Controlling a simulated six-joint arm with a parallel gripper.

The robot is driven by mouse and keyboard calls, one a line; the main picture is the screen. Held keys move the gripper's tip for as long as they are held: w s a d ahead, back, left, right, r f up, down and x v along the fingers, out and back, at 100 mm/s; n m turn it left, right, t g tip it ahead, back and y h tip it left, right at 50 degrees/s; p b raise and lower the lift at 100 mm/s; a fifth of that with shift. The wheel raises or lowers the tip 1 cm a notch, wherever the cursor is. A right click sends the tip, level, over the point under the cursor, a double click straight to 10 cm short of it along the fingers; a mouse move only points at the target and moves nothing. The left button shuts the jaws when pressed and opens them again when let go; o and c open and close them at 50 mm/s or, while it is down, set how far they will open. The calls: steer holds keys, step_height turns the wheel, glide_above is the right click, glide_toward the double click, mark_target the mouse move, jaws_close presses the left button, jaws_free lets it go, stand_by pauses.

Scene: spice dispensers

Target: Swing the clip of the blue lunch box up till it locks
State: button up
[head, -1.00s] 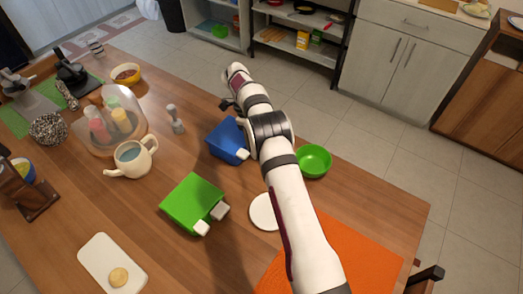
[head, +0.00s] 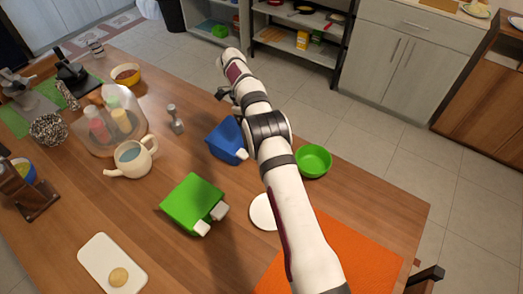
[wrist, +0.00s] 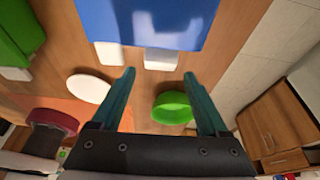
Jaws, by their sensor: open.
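The blue lunch box (head: 225,141) stands on the wooden table left of my arm in the head view. A white clip (head: 242,154) shows at its near right corner. In the wrist view the blue box (wrist: 110,20) fills the top, with two white clips, a left one (wrist: 110,53) and a right one (wrist: 161,60), sticking out from its edge. My gripper (wrist: 158,73) is open and empty; in the picture the right clip lies between its fingertips. I cannot tell the depth between them. In the head view my gripper (head: 226,95) is partly hidden beyond the box.
A green lunch box (head: 190,200) stands nearer, left of my arm. A green bowl (head: 314,162) is right of it, and a white plate (head: 263,213) and orange mat (head: 335,262) lie beside it.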

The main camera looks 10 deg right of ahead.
steer(key=shift+s+v, duration=0.2)
steer(key=shift+v, duration=2.35)
steer(key=shift+d+r, duration=0.15)
steer(key=s+r+n+y, duration=0.1)
steer(key=s+r+n, duration=0.45)
steer(key=r, duration=0.45)
steer(key=s+r+n+t+y, duration=0.1)
steer(key=s+r+n, duration=0.55)
steer(key=s, duration=0.45)
steer(key=s+f+n+y, duration=0.1)
steer(key=s+f+n, duration=0.2)
steer(key=s, duration=0.8)
steer(key=s+a+f+n+t+y, duration=0.1)
steer(key=s+f+n, duration=0.2)
steer(key=s, duration=0.9)
steer(key=n, duration=0.3)
steer(key=shift+a+f+y, duration=0.3)
steer(key=shift+a, duration=0.05)
steer(key=shift+c, duration=0.2)
